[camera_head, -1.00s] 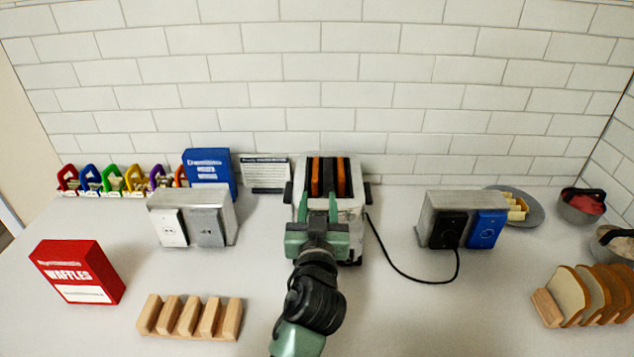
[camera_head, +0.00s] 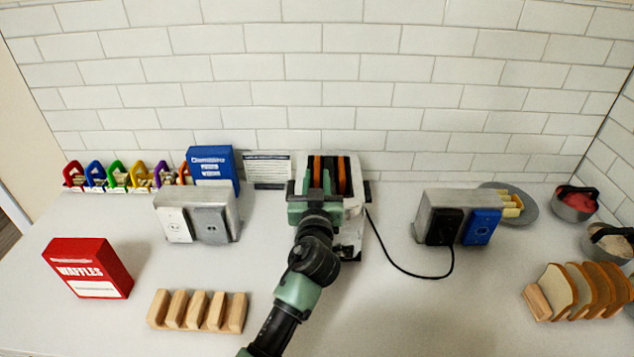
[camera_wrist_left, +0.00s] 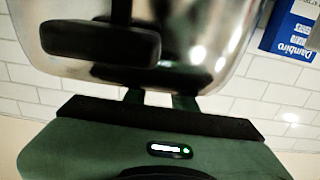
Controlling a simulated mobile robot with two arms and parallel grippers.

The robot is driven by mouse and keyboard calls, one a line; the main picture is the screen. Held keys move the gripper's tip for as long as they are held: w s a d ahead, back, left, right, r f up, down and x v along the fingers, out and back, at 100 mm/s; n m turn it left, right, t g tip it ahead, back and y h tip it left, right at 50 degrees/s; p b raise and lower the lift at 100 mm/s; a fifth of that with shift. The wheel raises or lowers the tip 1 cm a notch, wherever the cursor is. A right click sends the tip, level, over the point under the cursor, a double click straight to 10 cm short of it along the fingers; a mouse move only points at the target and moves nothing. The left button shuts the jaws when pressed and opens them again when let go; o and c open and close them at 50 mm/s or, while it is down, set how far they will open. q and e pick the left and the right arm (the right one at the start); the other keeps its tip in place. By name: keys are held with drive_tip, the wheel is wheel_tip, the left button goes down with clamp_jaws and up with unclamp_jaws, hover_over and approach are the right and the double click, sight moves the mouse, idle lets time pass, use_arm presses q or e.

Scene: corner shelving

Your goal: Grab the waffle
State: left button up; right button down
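No loose waffle can be made out for sure. The toaster (camera_head: 354,195) stands at the back centre, its slots showing orange strips; I cannot tell if these are waffles or heating parts. A red box marked WAFFLES (camera_head: 88,268) stands at the left. My left gripper (camera_head: 314,178) is at the toaster's front left, by the slots, its two fingers apart with nothing seen between them. In the left wrist view the fingers (camera_wrist_left: 160,99) reach toward the shiny toaster side with its black lever (camera_wrist_left: 100,42); their tips are hidden. My right gripper is not in view.
Outlet boxes stand left (camera_head: 197,215) and right (camera_head: 458,216) of the toaster. A black cord (camera_head: 392,262) curves across the counter. A wooden rack (camera_head: 198,310) is at front left, bread slices (camera_head: 580,290) at right. The front centre-right counter is clear.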

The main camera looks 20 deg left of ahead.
use_arm(q)
clamp_jaws()
idle(1.2)
